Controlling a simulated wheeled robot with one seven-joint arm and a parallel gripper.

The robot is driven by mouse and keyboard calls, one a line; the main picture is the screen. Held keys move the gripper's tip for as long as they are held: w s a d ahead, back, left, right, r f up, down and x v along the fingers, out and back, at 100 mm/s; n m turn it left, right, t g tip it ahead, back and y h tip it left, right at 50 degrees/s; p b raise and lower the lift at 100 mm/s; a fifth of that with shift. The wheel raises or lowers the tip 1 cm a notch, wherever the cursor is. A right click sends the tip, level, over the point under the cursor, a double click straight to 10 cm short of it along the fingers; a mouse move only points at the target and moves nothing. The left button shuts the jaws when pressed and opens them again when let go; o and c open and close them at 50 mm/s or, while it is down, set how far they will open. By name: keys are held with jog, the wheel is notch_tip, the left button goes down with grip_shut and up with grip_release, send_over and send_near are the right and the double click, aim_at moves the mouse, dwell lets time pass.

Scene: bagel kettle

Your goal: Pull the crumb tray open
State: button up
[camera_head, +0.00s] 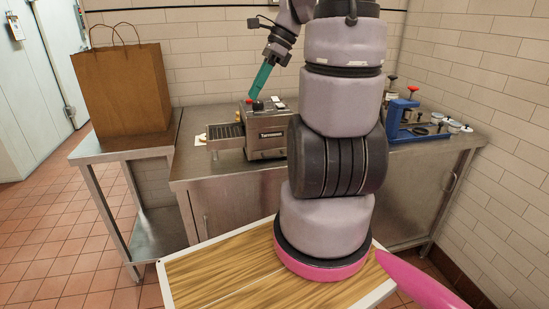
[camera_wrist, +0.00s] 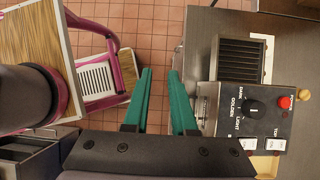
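The steel toaster (camera_head: 266,133) stands on the counter, with a slatted rack (camera_head: 225,131) at its left. In the wrist view its control panel (camera_wrist: 252,108) with a black dial and red knob is at the right, and the dark slatted rack (camera_wrist: 242,62) shows above the panel. I cannot clearly make out the crumb tray or its handle in either view. My gripper (camera_head: 260,82) is above the toaster in the head view, tilted. In the wrist view my gripper's teal fingers (camera_wrist: 160,72) are apart with nothing between them. The right finger lies left of the toaster's front face.
The steel counter (camera_head: 225,165) runs along the tiled wall. A brown paper bag (camera_head: 122,90) stands on a side table at the left. A blue device (camera_head: 405,122) and small round items (camera_head: 453,126) are at the right. Tiled floor (camera_wrist: 160,22) shows between the fingers.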

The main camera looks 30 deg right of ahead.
jog(key=w+d+f+m+t+y, duration=0.1)
jog(key=w+d+f+m+y, duration=0.3)
jog(key=d+f+m, duration=0.75)
jog(key=m+t+y, duration=0.3)
jog(key=m+t, duration=0.3)
jog(key=m, duration=1)
send_near(277, 156)
jog(key=x, duration=1.1)
jog(key=shift+c, duration=0.3)
grip_shut()
jog(key=shift+s+f, duration=0.1)
